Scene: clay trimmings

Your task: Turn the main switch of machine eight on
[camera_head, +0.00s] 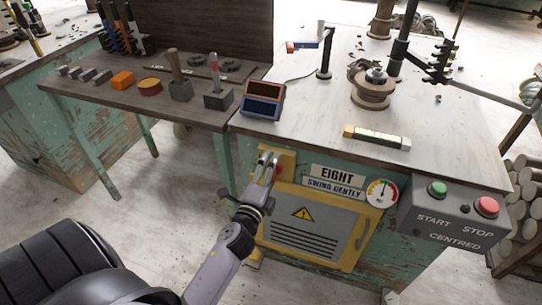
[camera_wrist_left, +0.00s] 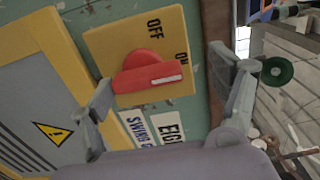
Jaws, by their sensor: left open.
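Machine eight (camera_head: 335,173) carries a yellow switch plate (camera_head: 287,166) on the left of its front. In the left wrist view the plate (camera_wrist_left: 105,45) shows the words OFF and ON. Its red rotary switch (camera_wrist_left: 135,78) has a bar handle with a white mark. The marked end points to the right in that view, close to the word ON. My left gripper (camera_head: 269,162) is at the plate. Its open fingers (camera_wrist_left: 168,100) stand on either side of the red handle; I cannot tell whether the left finger touches its end. My right gripper is not in view.
A grey box with green START (camera_head: 437,188) and red STOP (camera_head: 486,206) buttons hangs right of a round gauge (camera_head: 382,193). A yellow-framed vent door (camera_head: 308,226) is below the switch. A wooden side table (camera_head: 130,100) with tools stands at left.

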